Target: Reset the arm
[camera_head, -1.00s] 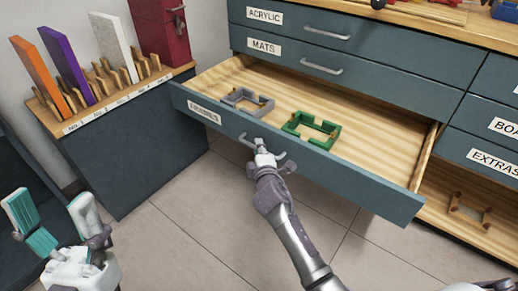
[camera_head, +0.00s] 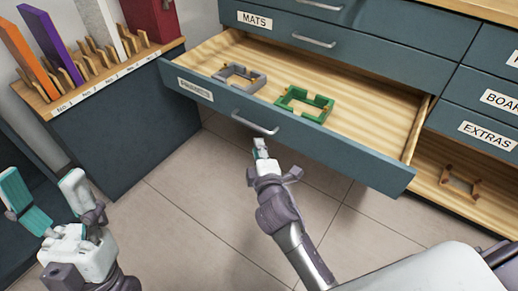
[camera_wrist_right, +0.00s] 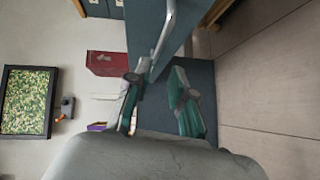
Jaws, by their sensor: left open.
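My left gripper (camera_head: 44,188) is open and empty at the lower left of the head view, with its teal-lined fingers spread. My right gripper (camera_head: 262,148) is just in front of the open drawer (camera_head: 375,172), below its metal handle (camera_head: 255,122) and apart from it. In the right wrist view the two fingers of the right gripper (camera_wrist_right: 156,85) stand apart with nothing between them. The handle (camera_wrist_right: 163,38) shows beyond the fingertips there.
The pulled-out drawer holds a grey frame (camera_head: 239,78) and a green frame (camera_head: 304,104). A low cabinet (camera_head: 135,140) with upright coloured panels stands at the left. An open compartment at right holds a brown frame (camera_head: 460,181). The tiled floor (camera_head: 185,215) is clear.

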